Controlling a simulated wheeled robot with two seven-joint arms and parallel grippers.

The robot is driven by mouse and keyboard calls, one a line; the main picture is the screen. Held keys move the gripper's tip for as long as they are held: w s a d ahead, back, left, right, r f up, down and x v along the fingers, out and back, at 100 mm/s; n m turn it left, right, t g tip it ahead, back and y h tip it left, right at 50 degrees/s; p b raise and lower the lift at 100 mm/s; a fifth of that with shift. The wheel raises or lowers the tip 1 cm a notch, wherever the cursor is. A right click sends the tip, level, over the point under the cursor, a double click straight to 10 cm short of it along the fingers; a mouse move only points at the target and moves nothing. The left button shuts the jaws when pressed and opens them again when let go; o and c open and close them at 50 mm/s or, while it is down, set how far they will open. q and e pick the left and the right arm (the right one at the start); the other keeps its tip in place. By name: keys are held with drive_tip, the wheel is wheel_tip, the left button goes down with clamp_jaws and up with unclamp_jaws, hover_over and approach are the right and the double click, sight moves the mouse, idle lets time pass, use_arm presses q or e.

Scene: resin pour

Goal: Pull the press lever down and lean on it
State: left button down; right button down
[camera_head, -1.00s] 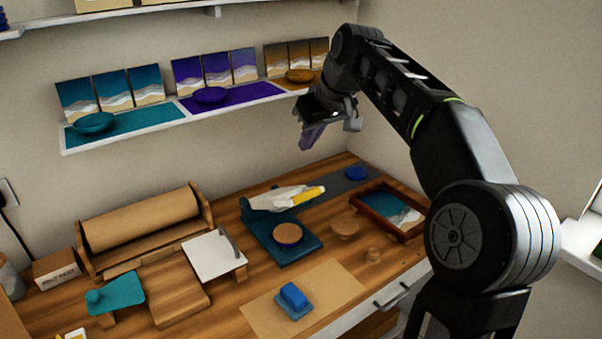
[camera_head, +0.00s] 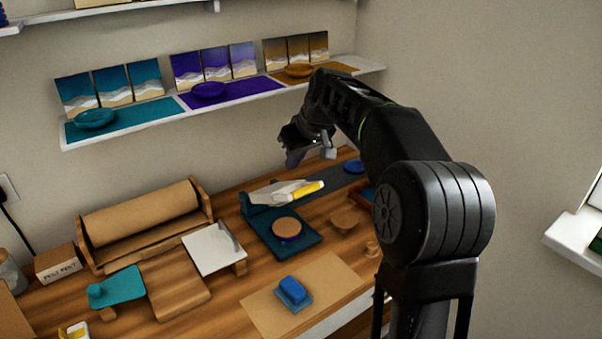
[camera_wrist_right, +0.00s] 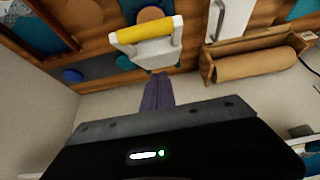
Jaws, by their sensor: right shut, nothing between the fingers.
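The press stands on the wooden bench with a dark teal base (camera_head: 272,245) and a white lever arm (camera_head: 280,192) ending in a yellow grip (camera_head: 309,190). The lever sits raised above the base. A round brown-topped piece with a purple underside (camera_head: 286,228) rests on the base. My right gripper (camera_head: 292,159) is shut and empty, in the air above and behind the lever, apart from it. In the right wrist view, its purple fingers (camera_wrist_right: 158,92) point towards the white lever arm (camera_wrist_right: 150,52) and yellow grip (camera_wrist_right: 145,31). My left gripper is not in view.
A paper roll (camera_head: 140,213) in a wooden holder stands left of the press. A white board (camera_head: 212,252) lies between them. A blue block (camera_head: 293,290) is in front on brown paper (camera_head: 338,286). The wall shelf (camera_head: 225,108) hangs behind. My right arm hides much of the framed tray.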

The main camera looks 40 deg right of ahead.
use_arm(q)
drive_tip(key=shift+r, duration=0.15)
use_arm(e)
drive_tip(key=s+f, duration=0.2)
drive_tip(key=s, duration=0.1)
drive_tip(key=shift+f, duration=0.35)
